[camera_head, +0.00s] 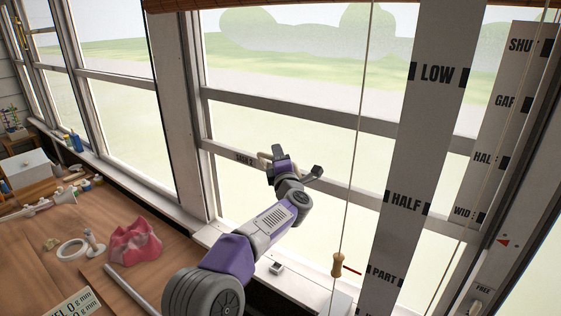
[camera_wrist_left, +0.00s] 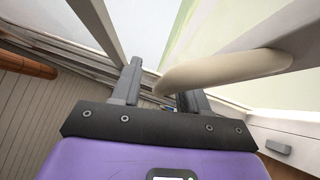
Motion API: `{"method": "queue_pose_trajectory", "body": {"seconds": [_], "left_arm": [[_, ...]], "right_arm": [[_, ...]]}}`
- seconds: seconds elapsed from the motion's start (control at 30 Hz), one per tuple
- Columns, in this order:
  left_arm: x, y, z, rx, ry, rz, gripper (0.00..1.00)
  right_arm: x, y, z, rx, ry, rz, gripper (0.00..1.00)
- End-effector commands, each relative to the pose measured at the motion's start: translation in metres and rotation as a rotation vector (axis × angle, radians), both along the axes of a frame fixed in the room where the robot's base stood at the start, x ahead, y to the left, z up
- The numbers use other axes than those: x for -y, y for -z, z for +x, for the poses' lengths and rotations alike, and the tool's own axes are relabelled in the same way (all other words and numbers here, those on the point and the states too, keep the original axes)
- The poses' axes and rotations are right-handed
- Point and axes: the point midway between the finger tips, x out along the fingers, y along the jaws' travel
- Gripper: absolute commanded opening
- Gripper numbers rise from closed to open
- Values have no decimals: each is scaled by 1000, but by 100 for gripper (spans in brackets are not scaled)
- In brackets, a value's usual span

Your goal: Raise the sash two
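The sash labelled "SASH 2" is in the middle of the head view. Its lower rail (camera_head: 345,187) crosses the window above the sill, with a pale opening or pane below it. A cream handle (camera_head: 264,160) sits on this rail beside the label. My left gripper (camera_head: 282,157) is at the handle. In the left wrist view, the two grey fingers (camera_wrist_left: 160,92) stand apart, and the cream handle (camera_wrist_left: 225,68) crosses in front of the right finger, its end in the gap between them. I cannot tell whether they touch. My right gripper is not in view.
A strip (camera_head: 436,75) marked LOW, HALF and PART stands right of a cord with a wooden knob (camera_head: 337,265) and red pointer. A second strip (camera_head: 511,95) reads SHUT to WIDE. A wooden bench (camera_head: 165,270) at left holds a pink object (camera_head: 135,243) and a white ring (camera_head: 72,249).

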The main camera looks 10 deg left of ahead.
Motion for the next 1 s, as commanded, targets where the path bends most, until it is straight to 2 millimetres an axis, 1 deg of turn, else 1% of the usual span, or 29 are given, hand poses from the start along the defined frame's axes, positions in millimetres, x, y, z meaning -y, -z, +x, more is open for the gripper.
{"method": "queue_pose_trajectory", "body": {"seconds": [0.2, 0.37, 0.47, 0.8, 1.0], "left_arm": [[1, 1, -1, -2, 0, 0, 44], [7, 4, -11, -3, 2, 0, 44], [12, 6, -24, -2, 3, 1, 44], [39, 14, -80, -1, 3, 0, 44], [49, 17, -101, 0, 1, -1, 44]], "right_arm": [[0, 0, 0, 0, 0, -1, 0], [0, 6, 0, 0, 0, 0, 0], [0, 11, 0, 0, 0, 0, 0], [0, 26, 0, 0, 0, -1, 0], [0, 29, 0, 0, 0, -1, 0]]}}
